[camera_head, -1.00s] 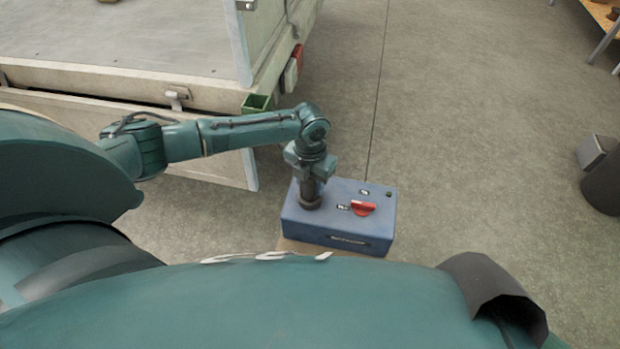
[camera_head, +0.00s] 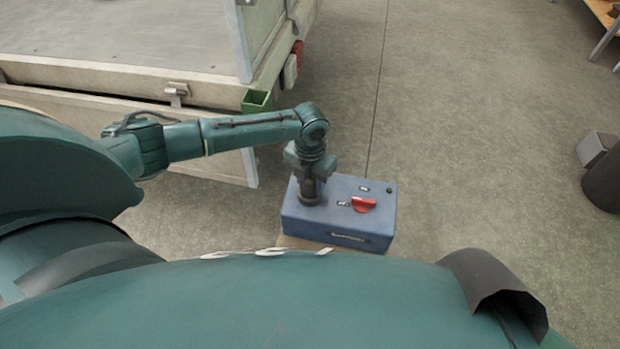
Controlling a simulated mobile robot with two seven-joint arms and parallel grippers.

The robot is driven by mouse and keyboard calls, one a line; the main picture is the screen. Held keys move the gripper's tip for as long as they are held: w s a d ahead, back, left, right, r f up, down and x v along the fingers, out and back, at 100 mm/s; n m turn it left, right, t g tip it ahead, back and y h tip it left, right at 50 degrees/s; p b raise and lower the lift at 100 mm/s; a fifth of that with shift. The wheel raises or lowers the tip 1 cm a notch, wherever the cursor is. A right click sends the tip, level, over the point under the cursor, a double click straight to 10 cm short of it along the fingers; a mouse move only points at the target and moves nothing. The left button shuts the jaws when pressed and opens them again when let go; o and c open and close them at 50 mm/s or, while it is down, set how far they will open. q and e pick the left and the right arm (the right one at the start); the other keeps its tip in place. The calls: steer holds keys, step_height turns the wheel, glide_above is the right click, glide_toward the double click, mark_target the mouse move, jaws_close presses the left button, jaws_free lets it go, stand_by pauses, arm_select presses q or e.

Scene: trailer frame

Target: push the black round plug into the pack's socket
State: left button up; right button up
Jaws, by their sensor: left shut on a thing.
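The pack is a blue box (camera_head: 345,229) with a red switch (camera_head: 363,204) and small labels on its top. The black round plug (camera_head: 310,197) stands upright at the left part of the pack's top. My left gripper (camera_head: 310,180) points straight down and is shut on the plug from above. The plug's lower end meets the pack's top; the socket is hidden under it, and I cannot tell how deep the plug sits. My right gripper is not in view.
The pack rests on a light brown support (camera_head: 292,242), partly hidden by my body. A trailer (camera_head: 120,80) with a lowered side panel and a green bracket (camera_head: 257,101) stands at the left and back.

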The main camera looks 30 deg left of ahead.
arm_select(q)
steer(key=shift+f+b, duration=0.35)
steer(key=shift+f, duration=0.35)
steer(key=o, duration=1.2)
steer(key=shift+r, duration=0.1)
steer(key=shift+c, duration=0.2)
